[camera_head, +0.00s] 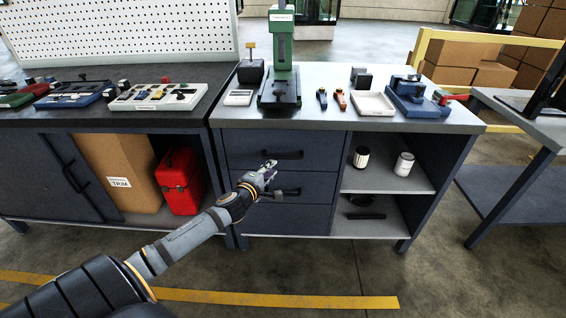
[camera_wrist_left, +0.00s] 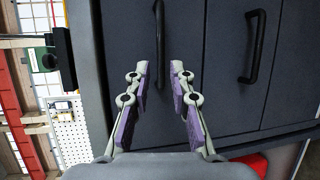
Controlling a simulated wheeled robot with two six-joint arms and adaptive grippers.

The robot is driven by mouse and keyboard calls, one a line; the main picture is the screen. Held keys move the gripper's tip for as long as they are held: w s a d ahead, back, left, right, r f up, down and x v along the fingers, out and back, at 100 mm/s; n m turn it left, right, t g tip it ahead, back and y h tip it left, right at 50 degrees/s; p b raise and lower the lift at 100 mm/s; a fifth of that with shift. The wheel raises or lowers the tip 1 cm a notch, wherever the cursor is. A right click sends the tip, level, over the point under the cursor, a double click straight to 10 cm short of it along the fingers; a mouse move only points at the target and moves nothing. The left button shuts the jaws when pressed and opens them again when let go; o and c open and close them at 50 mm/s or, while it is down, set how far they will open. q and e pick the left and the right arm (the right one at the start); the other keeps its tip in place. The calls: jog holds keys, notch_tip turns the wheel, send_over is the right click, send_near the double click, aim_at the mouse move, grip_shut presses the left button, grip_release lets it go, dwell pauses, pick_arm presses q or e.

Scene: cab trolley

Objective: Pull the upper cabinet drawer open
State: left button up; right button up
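The upper drawer (camera_head: 250,143) is the top front of the dark blue cabinet's drawer stack and sits shut. Its black bar handle (camera_head: 283,155) is level in the head view. In the left wrist view, which is turned sideways, the upper handle (camera_wrist_left: 158,45) lies just beyond the fingertips, in line with the gap between them. My left gripper (camera_head: 268,166) is in front of the drawers, near the upper handle's lower left. Its purple-padded fingers (camera_wrist_left: 160,75) are apart with nothing between them. My right gripper is out of view.
A second drawer's handle (camera_head: 285,192) is close below, also seen in the wrist view (camera_wrist_left: 252,47). Open shelves (camera_head: 390,178) with small cans are to the right. Tools and a green press (camera_head: 280,85) stand on top.

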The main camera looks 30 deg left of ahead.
aim_at(282, 158)
pick_arm(q)
jog(key=b+x, duration=0.2)
jog(key=x, duration=0.8)
jog(key=shift+w+f, duration=0.15)
jog(key=shift+w, duration=0.05)
grip_shut()
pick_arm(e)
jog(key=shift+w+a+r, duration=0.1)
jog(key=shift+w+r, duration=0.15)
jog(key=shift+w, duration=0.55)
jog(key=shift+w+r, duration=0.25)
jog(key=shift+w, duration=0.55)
